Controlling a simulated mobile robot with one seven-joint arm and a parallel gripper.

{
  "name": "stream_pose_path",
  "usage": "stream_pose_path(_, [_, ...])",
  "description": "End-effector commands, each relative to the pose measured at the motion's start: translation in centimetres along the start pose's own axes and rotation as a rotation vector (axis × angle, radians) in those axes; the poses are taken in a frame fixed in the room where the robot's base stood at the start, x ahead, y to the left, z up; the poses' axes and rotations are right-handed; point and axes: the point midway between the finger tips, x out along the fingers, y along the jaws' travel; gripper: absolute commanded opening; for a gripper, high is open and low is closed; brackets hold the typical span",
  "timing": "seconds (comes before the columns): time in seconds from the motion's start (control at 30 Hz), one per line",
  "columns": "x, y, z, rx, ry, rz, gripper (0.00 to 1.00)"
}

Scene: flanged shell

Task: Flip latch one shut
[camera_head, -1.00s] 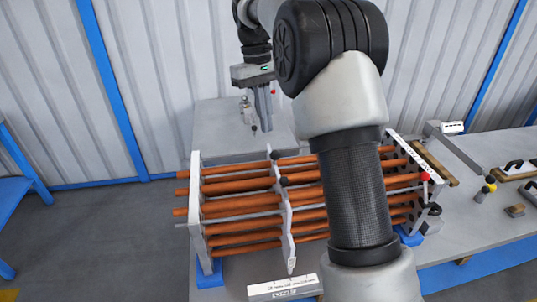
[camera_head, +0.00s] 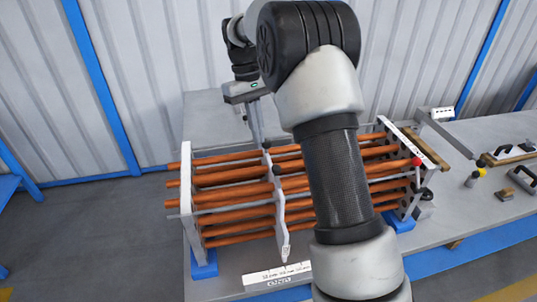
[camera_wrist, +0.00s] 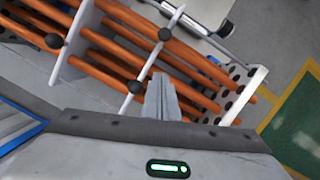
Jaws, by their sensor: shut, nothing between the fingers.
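The flanged shell's open frame shows in the head view, with copper-coloured tubes (camera_head: 235,197) between a left end plate (camera_head: 187,165), a middle plate (camera_head: 280,215) and a perforated right end plate. I cannot tell which is latch one. My gripper (camera_head: 257,138) is shut and empty, pointing down beside the upper knob. In the wrist view its fingertips (camera_wrist: 160,78) appear just right of a knob; contact is unclear.
A red ball (camera_head: 416,161) tops a thin rod by the right end plate. A lettered white strip (camera_head: 277,273) lies at the front of the grey table. Handles and small blocks (camera_head: 523,177) lie at the right. My arm hides part of the tubes.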

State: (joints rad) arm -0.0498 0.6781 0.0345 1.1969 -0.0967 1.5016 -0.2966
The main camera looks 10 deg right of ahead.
Motion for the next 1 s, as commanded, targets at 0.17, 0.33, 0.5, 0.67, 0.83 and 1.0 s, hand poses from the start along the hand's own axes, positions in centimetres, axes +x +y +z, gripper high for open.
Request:
stream_pose_path(0.17, [4.0,0.0,0.1,0.000,-0.003,-0.001,0.00])
stream_pose_path(0.33, [4.8,0.0,2.2,0.002,0.000,0.000,0.00])
stream_pose_path(0.5, [5.1,0.0,3.6,0.002,0.001,0.000,0.00])
stream_pose_path(0.67, [5.3,0.0,3.9,0.001,0.001,0.000,0.00])
stream_pose_path(0.83, [5.3,0.0,3.9,0.001,0.001,0.000,0.00])
stream_pose_path(1.0, [5.3,-0.1,4.1,0.001,0.001,0.000,0.00])
